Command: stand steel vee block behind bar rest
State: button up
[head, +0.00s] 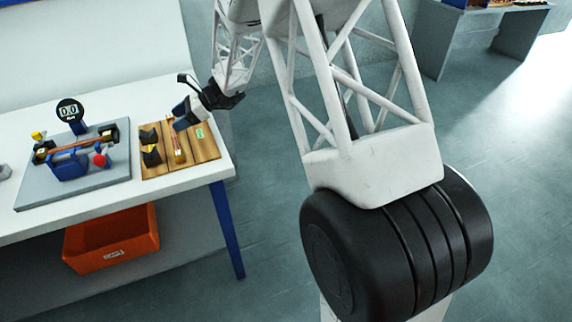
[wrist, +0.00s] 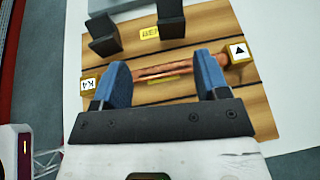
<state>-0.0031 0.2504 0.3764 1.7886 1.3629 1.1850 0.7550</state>
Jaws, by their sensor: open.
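My gripper (head: 184,115) is open above the wooden board (head: 207,153) at the table's right end. In the wrist view my gripper's blue fingers (wrist: 164,82) are apart, over a copper bar (wrist: 160,71). The bar has a yellow labelled block at each end, one marked K4 (wrist: 90,84), the other with a triangle (wrist: 238,52). No grip on the bar shows. Two dark upright blocks stand on the board, a left one (wrist: 103,36) and a right one (wrist: 171,18). I cannot tell which piece is the steel vee block or which is the bar rest.
A grey plate (head: 110,178) left of the board carries a blue fixture (head: 70,166) with a copper bar, a red knob (head: 100,160) and a round 0.0 gauge (head: 69,109). An orange bin (head: 112,240) sits below the white table (head: 40,225). The table's right edge is close to the board.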

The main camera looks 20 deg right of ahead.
jog(key=s+d+r+n+h, duration=0.3)
jog(key=s+d+r+n, duration=0.15)
jog(key=s, duration=0.75)
jog(key=s+d+r+n+h, duration=0.3)
jog(key=s+r+n, duration=0.25)
jog(key=s, duration=0.65)
jog(key=s+d+r+n+h, duration=0.3)
jog(key=s+r+n, duration=0.15)
jog(key=s, duration=0.75)
jog(key=s+d+n+t+h, duration=0.1)
jog(key=s+d+n+h, duration=0.3)
jog(key=s, duration=0.9)
jog(key=shift+s+d+r, duration=0.2)
jog(key=shift+s+d, duration=0.1)
jog(key=shift+d, duration=0.8)
jog(key=shift+o, duration=1.4)
jog(key=shift+w, duration=0.15)
